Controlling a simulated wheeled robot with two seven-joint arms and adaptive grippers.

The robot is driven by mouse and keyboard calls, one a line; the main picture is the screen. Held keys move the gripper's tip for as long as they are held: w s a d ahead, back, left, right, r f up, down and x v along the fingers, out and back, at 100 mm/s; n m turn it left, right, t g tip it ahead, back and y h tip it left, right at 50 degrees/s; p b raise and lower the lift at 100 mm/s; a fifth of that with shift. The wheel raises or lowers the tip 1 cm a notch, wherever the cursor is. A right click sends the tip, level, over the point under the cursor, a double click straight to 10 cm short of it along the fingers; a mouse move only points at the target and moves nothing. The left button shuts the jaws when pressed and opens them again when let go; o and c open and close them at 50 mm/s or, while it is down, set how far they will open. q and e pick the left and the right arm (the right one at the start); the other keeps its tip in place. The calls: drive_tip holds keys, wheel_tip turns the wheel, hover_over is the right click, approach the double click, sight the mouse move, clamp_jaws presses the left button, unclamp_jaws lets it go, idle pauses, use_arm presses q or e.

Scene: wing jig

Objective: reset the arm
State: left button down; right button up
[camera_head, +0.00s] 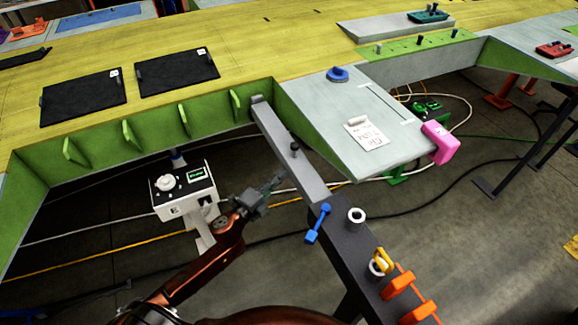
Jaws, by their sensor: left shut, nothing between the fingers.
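My left arm (205,262) comes in from the lower left, reddish brown with a dark wrist. My left gripper (276,184) is at its end, shut and empty, pointing up and right. In the picture it lies just left of the grey beam, in front of the dark floor. I cannot tell how far it is from the beam. My right gripper does not show.
A grey beam (312,183) with a dark lower part holds a blue clamp (318,223) and orange clamps (399,281). A white box machine (183,193) stands left of my gripper. The yellow wing surface (265,45) spans the back, with a pink block (439,143) at right.

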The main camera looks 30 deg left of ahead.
use_arm(q)
drive_tip(key=shift+s+a, duration=0.2)
drive_tip(key=shift+s, duration=0.6)
drive_tip(key=shift+s+a, duration=0.15)
drive_tip(key=shift+s, duration=0.65)
drive_tip(key=s+a+f+n+g+y, duration=0.1)
drive_tip(key=a+f+n+g+y, duration=0.2)
drive_tip(key=f, duration=1)
drive_tip(key=s+a+f+n+g+y, duration=0.1)
drive_tip(key=s+a+f+n, duration=0.15)
drive_tip(key=a+f, duration=0.65)
drive_tip(key=s+f+n+g, duration=0.25)
drive_tip(key=s+f, duration=0.25)
drive_tip(key=f, duration=0.7)
drive_tip(key=s+f+n+g, duration=0.25)
drive_tip(key=s+f, duration=0.35)
drive_tip(key=f, duration=0.6)
drive_tip(key=s+d+f+n+g, duration=0.2)
drive_tip(key=s+f, duration=0.6)
drive_tip(key=s, duration=0.5)
drive_tip(key=s+d+f+n+g, duration=0.3)
drive_tip(key=s+d+f, duration=0.2)
drive_tip(key=s, duration=0.9)
drive_tip(key=s+d+f+n+g, duration=0.3)
drive_tip(key=s+f, duration=0.8)
drive_tip(key=s, duration=0.2)
drive_tip(key=shift+s+d+f, duration=0.15)
drive_tip(key=shift+s+d, duration=0.2)
drive_tip(key=shift+d, duration=0.05)
